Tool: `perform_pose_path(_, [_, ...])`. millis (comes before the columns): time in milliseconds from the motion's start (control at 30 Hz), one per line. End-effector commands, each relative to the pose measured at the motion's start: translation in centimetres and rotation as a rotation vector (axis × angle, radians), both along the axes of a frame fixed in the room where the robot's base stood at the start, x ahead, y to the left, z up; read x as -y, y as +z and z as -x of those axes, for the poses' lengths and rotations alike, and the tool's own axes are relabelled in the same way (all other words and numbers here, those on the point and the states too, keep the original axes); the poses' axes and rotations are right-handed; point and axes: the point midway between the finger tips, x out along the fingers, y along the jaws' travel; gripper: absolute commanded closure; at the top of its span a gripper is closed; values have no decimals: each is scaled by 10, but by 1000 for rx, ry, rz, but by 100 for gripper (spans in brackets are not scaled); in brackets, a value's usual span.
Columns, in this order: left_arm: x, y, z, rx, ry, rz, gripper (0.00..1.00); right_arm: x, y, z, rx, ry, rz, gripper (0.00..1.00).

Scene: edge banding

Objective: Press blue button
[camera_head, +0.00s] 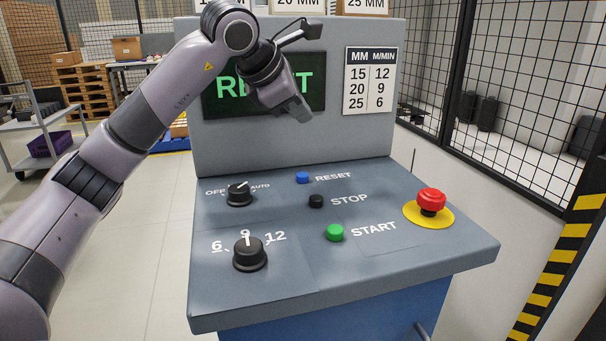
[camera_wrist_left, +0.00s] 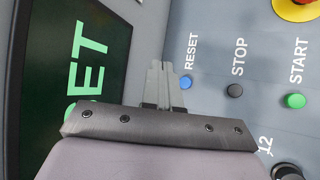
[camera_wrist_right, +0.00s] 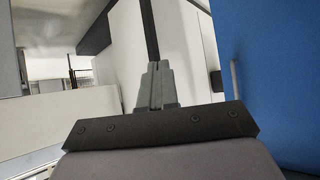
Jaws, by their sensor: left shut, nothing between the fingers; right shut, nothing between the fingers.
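The blue button (camera_head: 302,178) sits on the sloped grey panel beside the word RESET. It also shows in the left wrist view (camera_wrist_left: 186,82), just right of my fingertips in the picture. My left gripper (camera_head: 303,112) is shut and empty. In the head view it hangs in front of the upright screen, above and apart from the blue button. In the left wrist view its closed fingers (camera_wrist_left: 160,70) point toward the panel. My right gripper (camera_wrist_right: 155,68) is shut and empty in the right wrist view, beside a blue cabinet side, and is out of the head view.
Below the blue button are a black STOP button (camera_head: 316,201) and a green START button (camera_head: 335,233). Two black knobs (camera_head: 239,194) (camera_head: 250,254) stand to the left. A red emergency stop (camera_head: 431,200) stands at the right. The screen (camera_head: 222,96) rises behind the panel.

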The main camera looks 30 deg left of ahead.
Motion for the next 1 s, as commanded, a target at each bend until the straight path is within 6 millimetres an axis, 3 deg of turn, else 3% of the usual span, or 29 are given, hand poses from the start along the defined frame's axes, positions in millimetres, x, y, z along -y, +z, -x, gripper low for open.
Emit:
perform_pose_path(267, [0,-20,0,0,0,0,100,-2,-18,0,-13,0,-6,100])
perform_pose_path(733, [0,-78,0,0,-1,-1,100,-9,-53,-7,-6,10,-24,100])
perform_pose_path(1000, [0,-88,0,0,0,0,100,-8,-58,-7,-3,12,-22,100])
